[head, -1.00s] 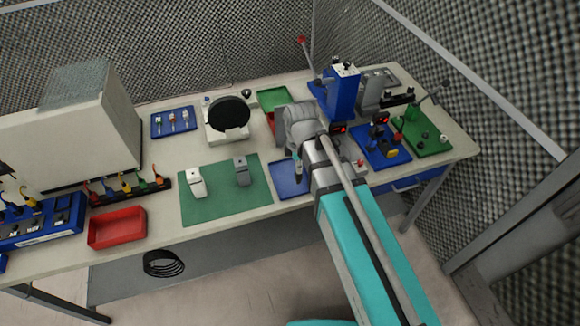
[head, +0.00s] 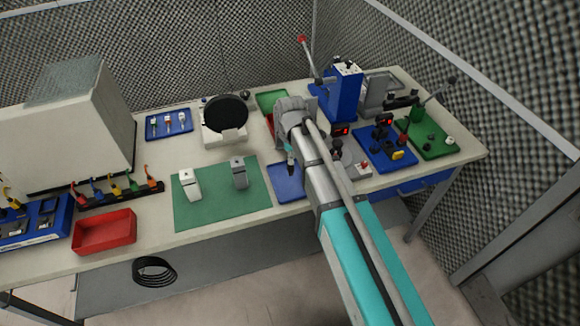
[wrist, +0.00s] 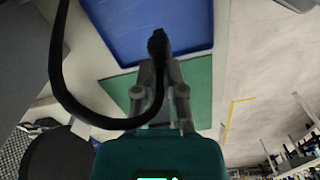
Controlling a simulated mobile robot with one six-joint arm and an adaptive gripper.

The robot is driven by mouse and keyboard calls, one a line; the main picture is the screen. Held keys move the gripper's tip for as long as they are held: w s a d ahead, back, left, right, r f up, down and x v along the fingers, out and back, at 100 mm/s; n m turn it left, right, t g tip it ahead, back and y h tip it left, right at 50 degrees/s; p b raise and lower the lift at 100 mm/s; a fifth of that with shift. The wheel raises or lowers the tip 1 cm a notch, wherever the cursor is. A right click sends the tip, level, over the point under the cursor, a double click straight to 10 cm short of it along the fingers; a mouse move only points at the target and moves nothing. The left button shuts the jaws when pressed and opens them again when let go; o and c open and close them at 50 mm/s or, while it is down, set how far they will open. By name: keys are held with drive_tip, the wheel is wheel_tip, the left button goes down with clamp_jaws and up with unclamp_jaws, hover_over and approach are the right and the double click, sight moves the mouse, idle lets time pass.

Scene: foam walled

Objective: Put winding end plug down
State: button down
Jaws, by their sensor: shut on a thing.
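My gripper (wrist: 158,68) is shut on the winding end plug (wrist: 157,42), a small black plug held at the fingertips in the wrist view. A black cable (wrist: 62,85) loops to the left and comes back beside the fingers. In front of the plug lies a blue mat (wrist: 120,25); whether the plug touches it I cannot tell. In the head view my gripper (head: 290,163) points down near the far left part of the blue mat (head: 285,188). The plug is too small to make out there, and my arm covers the area to the right.
A green mat (head: 215,209) with two grey-white blocks lies left of the blue mat. Behind are a round black disc (head: 226,113) on a white base and a green tray (head: 272,101). A blue press (head: 344,95) stands to the right. A red bin (head: 104,232) is at left.

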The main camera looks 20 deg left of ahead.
idle(0.3)
drive_tip(key=shift+w+a+f+b, duration=0.25)
drive_tip(key=shift+w+f+b, duration=0.15)
drive_tip(key=shift+f+b, duration=1.6)
drive_tip(key=c, duration=0.7)
unclamp_jaws()
drive_tip(key=shift+f, duration=0.1)
wheel_tip(320, 180, up, 12)
drive_tip(key=p, duration=1.2)
